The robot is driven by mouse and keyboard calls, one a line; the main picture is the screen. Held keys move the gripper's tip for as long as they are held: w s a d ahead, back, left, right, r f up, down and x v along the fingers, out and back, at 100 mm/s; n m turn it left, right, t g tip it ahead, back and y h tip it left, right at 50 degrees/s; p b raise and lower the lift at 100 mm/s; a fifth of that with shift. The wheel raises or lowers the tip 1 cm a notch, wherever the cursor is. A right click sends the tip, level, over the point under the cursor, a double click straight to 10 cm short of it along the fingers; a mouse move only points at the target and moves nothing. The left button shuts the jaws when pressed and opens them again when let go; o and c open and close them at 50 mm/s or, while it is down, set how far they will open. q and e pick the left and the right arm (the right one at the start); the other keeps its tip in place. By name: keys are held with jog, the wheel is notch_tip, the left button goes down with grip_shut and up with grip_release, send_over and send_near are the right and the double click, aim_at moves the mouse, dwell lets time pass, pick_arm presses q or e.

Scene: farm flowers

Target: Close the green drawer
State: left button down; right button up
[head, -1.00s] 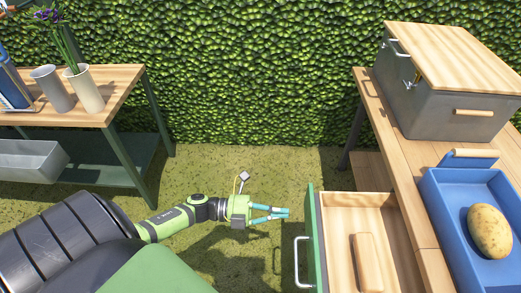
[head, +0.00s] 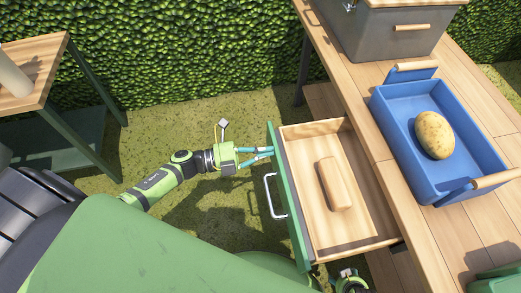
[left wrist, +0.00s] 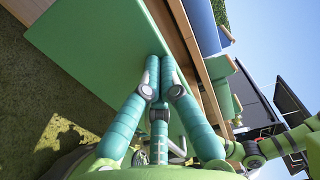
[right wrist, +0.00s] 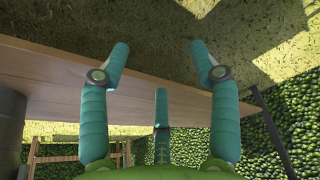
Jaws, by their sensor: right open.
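The drawer (head: 290,205) has a green front and a wooden inside, and stands pulled out from the wooden table. Its metal handle (head: 270,198) is on the green front. A light wooden block (head: 335,184) lies in it. My left gripper (head: 271,152) has its fingers together and empty, at the far end of the green front. In the left wrist view its fingertips (left wrist: 164,62) overlap the green panel (left wrist: 100,45); I cannot tell if they touch it. My right gripper (right wrist: 160,58) is open and empty, with a wooden surface behind its fingers.
On the table (head: 455,222) sit a blue tray (head: 400,125) holding a potato (head: 434,135) and a grey box (head: 385,38). Another table (head: 35,75) stands at the left. A hedge (head: 180,50) closes the back. Grass (head: 170,115) is open between the tables.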

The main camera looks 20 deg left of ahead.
pick_arm(q)
jog(key=b, duration=0.3)
send_over(324, 154)
jog(key=v, duration=0.5)
jog(key=shift+s+a, duration=0.15)
jog(key=x, duration=0.4)
jog(key=shift+b+x, duration=0.4)
jog(key=shift+x, duration=0.4)
pick_arm(e)
jog(key=shift+g, duration=0.5)
jog(key=shift+a+r, duration=0.2)
jog(key=shift+r, duration=0.9)
jog(key=shift+a+r, duration=0.15)
jog(key=shift+r, duration=0.9)
pick_arm(q)
jog(key=shift+a, duration=0.1)
